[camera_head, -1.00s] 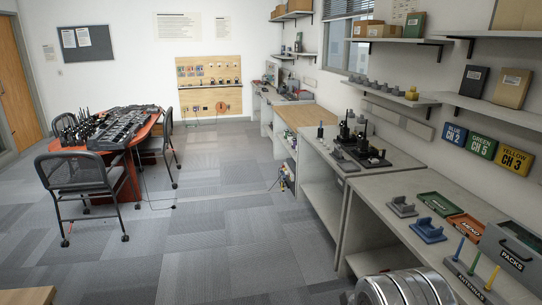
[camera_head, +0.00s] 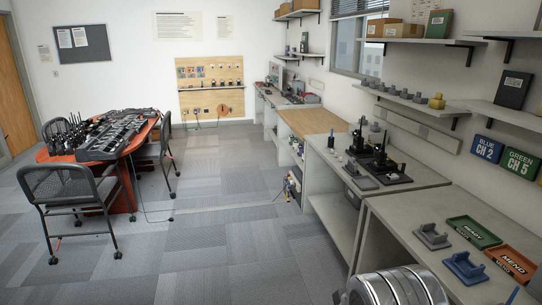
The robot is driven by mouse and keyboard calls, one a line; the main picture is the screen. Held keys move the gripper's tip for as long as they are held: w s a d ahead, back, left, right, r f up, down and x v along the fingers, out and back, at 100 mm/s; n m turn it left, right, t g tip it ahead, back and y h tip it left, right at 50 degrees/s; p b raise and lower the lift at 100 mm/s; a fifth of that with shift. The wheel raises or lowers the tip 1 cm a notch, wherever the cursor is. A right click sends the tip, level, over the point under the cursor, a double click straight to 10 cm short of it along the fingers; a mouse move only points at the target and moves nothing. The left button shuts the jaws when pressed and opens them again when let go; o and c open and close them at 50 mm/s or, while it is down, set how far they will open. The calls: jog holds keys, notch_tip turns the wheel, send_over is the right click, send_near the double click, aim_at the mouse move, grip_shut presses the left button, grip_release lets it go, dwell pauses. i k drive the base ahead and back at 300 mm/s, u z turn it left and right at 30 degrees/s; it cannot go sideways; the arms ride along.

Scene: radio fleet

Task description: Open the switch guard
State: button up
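I cannot make out a switch guard in the camera_head view. A wooden wall board (camera_head: 222,75) at the far end carries small coloured parts and a row of small dark items, too small to tell apart. My gripper is not in view. A ribbed silver part at the bottom edge, right of centre, keeps its place in the picture and seems to be part of my arm.
Grey benches (camera_head: 408,205) line the right wall, with radios in a dark stand (camera_head: 382,165), a green tray (camera_head: 472,232) and an orange tray (camera_head: 511,262). A red table (camera_head: 122,188) with chairs (camera_head: 68,195) stands left. The carpet aisle (camera_head: 215,240) between is clear.

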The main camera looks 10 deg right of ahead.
aim_at(393, 176)
jog(key=z, duration=0.05)
jog(key=i, duration=1.45)
jog(key=z, duration=0.45)
jog(key=i, duration=1.85)
jog(key=z, duration=0.3)
